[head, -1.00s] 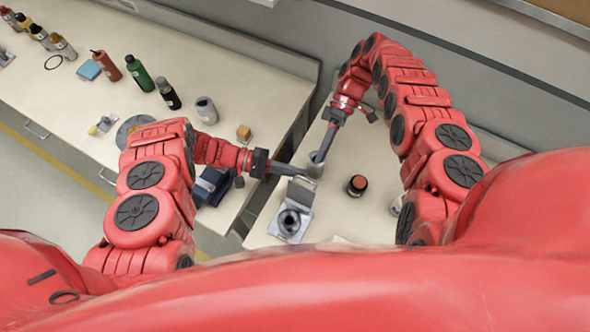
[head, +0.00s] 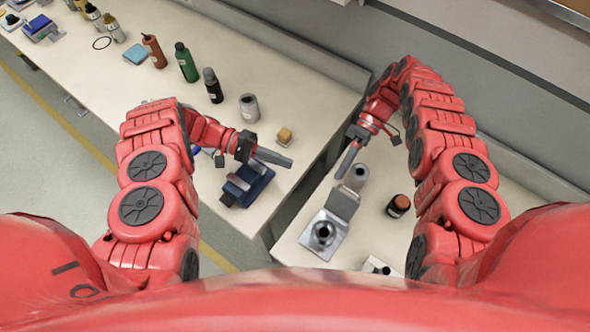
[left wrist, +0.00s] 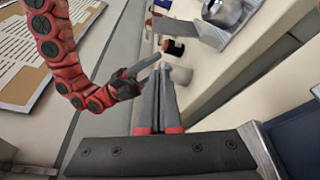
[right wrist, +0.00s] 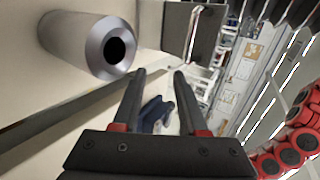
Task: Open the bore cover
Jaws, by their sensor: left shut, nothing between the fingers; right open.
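The bore fixture (head: 312,243) is a light metal block with a dark round bore (head: 323,233) on the right bench. Its grey flat cover (head: 342,205) stands raised at the bore's far edge, and the bore is uncovered. The cover also shows in the left wrist view (left wrist: 190,33) and the right wrist view (right wrist: 190,32). My left gripper (head: 287,161) is shut and empty, left of the cover and apart from it. My right gripper (head: 342,176) is open and empty beside a grey hollow cylinder (head: 357,177), just behind the cover. The cylinder is large in the right wrist view (right wrist: 88,44).
A dark bottle with an orange-brown top (head: 398,205) stands right of the fixture. A gap separates the two benches. The left bench holds a blue device (head: 248,186), a tan cube (head: 285,135), a grey cylinder (head: 249,107) and several bottles.

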